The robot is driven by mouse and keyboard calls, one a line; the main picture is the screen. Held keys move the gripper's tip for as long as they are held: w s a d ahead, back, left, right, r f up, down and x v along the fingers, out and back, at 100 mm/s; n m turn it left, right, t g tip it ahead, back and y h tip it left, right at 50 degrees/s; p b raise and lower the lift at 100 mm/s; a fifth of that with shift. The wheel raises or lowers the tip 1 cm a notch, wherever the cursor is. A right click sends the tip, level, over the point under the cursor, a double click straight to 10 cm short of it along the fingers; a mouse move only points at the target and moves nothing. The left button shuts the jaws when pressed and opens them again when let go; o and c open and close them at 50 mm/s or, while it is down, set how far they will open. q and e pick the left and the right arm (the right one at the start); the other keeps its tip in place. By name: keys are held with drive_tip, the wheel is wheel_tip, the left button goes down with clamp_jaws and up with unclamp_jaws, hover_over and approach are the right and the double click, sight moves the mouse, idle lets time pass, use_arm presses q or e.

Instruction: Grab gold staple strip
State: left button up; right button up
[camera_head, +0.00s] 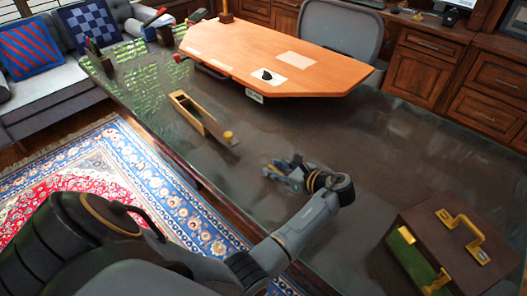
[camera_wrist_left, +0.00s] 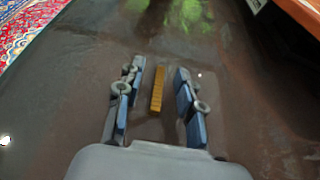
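The gold staple strip (camera_wrist_left: 157,89) shows in the left wrist view as a short, narrow gold bar on the dark tabletop. It lies between the two spread fingers of my left gripper (camera_wrist_left: 158,85), with a gap on both sides. I cannot tell how high the fingers are above the desk. My right gripper is not in either view.
A wooden box with a gold knob (camera_head: 203,118) stands beyond the left gripper. A brown briefcase (camera_head: 462,250) with gold handles stands at the lower right. A raised orange wood top (camera_head: 270,55) is at the back. The desk's middle right is clear.

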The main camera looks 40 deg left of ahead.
use_arm(q)
drive_tip(key=shift+f, duration=0.1)
drive_tip(key=shift+d, duration=0.3)
drive_tip(key=c, duration=0.3)
clamp_jaws()
drive_tip(key=shift+a, duration=0.1)
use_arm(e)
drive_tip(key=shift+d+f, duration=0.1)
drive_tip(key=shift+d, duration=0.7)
